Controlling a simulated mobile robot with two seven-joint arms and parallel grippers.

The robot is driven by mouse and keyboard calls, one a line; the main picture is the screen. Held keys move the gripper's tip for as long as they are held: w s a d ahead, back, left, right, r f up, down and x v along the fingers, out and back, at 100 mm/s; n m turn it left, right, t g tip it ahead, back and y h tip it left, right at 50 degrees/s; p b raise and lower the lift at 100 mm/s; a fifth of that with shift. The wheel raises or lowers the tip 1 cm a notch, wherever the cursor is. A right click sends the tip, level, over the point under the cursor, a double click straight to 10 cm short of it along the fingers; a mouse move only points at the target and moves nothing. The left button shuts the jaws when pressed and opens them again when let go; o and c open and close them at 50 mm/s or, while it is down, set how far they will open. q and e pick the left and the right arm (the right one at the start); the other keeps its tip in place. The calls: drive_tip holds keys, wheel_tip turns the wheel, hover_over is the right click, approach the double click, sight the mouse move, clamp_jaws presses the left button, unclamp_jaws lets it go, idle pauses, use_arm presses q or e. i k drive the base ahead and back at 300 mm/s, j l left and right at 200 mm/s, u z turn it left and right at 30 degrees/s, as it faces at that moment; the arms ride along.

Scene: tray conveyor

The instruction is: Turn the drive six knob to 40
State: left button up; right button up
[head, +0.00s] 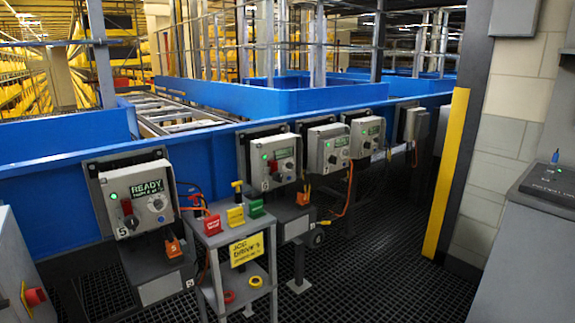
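Several grey drive control boxes line the blue conveyor side. The nearest box (138,228), at left, has a lit "READY" display (147,187), a green light, a red switch handle (128,213) and a round knob (157,203). A third box (328,134) and a fourth box (366,124) follow. Neither gripper is in view.
A small grey stand (213,268) with red, yellow and green items and a yellow sign (246,249) stands between the first two boxes. A yellow-edged post (446,170) and a grey console (530,230) are at right. Dark grating floor (390,270) is clear at centre right.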

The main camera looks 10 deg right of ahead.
sight(255, 146)
drive_tip(key=i+l+u, duration=0.2)
drive_tip(key=i+l, duration=0.3)
drive_tip(key=i+l+u, duration=0.15)
drive_tip(key=i+l, duration=0.35)
drive_tip(key=i+l+u, duration=0.2)
drive_tip(key=i+l, duration=0.25)
drive_tip(key=l, duration=0.2)
